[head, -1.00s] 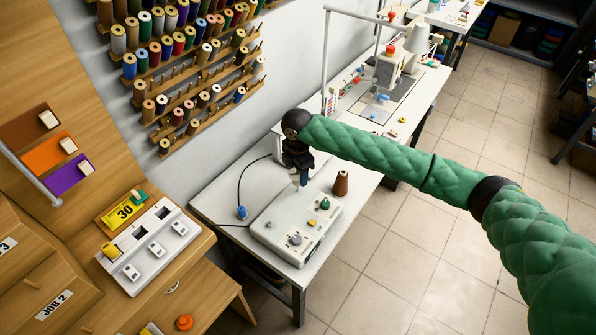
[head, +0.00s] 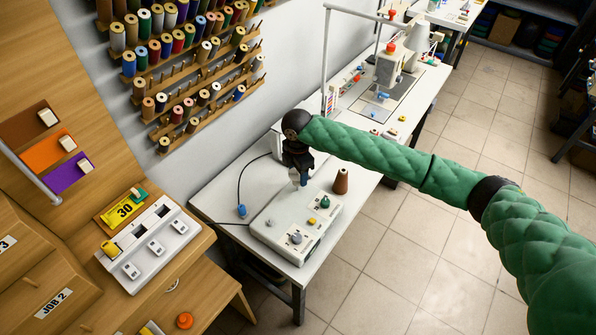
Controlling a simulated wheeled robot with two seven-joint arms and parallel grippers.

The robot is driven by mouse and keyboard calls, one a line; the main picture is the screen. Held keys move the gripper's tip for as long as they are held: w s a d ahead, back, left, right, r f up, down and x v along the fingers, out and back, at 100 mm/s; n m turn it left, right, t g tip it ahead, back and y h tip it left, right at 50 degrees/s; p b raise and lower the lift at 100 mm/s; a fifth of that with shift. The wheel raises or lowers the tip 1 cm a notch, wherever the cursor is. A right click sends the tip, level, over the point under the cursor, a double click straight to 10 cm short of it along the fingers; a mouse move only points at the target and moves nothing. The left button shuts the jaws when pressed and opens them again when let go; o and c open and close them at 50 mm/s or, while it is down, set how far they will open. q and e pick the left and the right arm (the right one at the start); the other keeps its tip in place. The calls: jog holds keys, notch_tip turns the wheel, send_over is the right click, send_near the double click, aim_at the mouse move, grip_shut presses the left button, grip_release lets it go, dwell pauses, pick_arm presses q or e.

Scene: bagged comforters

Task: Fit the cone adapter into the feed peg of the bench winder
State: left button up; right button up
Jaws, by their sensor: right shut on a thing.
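The bench winder (head: 272,228) is a low white box with small knobs, on the white table in the middle of the head view. My right gripper (head: 299,180) points down over the winder's back part. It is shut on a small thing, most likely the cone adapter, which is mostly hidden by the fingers. The feed peg cannot be made out under the gripper, and I cannot tell whether the held thing touches it. My left gripper is not in view.
A brown cone (head: 341,181) stands right of the gripper, by the winder's back edge. A blue piece (head: 241,211) and a dark cable lie to the left. A sewing machine (head: 392,70) stands farther back. Thread racks (head: 190,60) cover the wall.

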jog(key=shift+f+b, duration=0.45)
jog(key=shift+f, duration=1.4)
dwell(1.2)
jog(key=o, duration=1.5)
jog(key=shift+o, duration=0.2)
jog(key=shift+r, duration=0.15)
jog(key=shift+r+p, duration=2.9)
jog(key=shift+r, duration=0.5)
